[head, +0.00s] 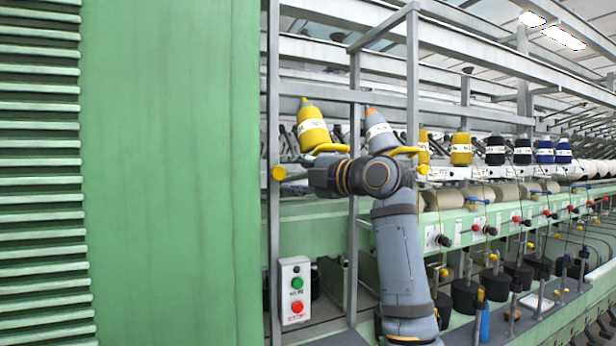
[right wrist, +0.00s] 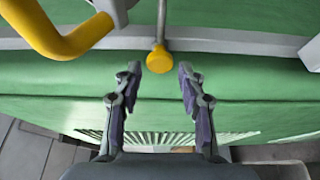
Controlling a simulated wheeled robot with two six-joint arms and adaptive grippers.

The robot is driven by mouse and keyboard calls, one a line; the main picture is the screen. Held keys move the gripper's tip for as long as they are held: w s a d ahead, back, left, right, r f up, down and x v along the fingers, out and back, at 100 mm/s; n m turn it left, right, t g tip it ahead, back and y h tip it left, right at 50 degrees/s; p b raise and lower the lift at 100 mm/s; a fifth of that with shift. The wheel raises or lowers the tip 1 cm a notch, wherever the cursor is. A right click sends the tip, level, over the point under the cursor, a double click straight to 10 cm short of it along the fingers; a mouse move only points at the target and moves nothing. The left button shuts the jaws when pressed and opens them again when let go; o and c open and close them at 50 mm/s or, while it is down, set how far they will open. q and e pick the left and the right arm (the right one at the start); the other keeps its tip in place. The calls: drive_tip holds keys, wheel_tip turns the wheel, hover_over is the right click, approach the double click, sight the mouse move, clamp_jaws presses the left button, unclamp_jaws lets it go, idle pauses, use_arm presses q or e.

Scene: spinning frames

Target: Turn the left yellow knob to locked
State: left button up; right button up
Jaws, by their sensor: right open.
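The left yellow knob (head: 279,173) sits at the grey upright on the left of the frame in the head view. In the right wrist view the knob (right wrist: 159,59) is a round yellow cap on a thin rod, just beyond and between my fingertips. My right gripper (right wrist: 159,72) is open, one finger to each side of the knob's line, with gaps on both sides. In the head view my right gripper (head: 298,177) points left at the knob, its fingers small and partly hidden. My left gripper is not in view.
A curved yellow bar (right wrist: 62,38) is close by at upper left in the right wrist view. A second yellow knob (head: 422,169) is farther right. A yellow yarn cone (head: 312,125) stands above. A white switch box (head: 294,290) hangs below, beside the large green panel (head: 170,170).

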drive_tip(key=v, duration=0.9)
drive_tip(key=shift+s+d, duration=0.25)
drive_tip(key=shift+s, duration=0.05)
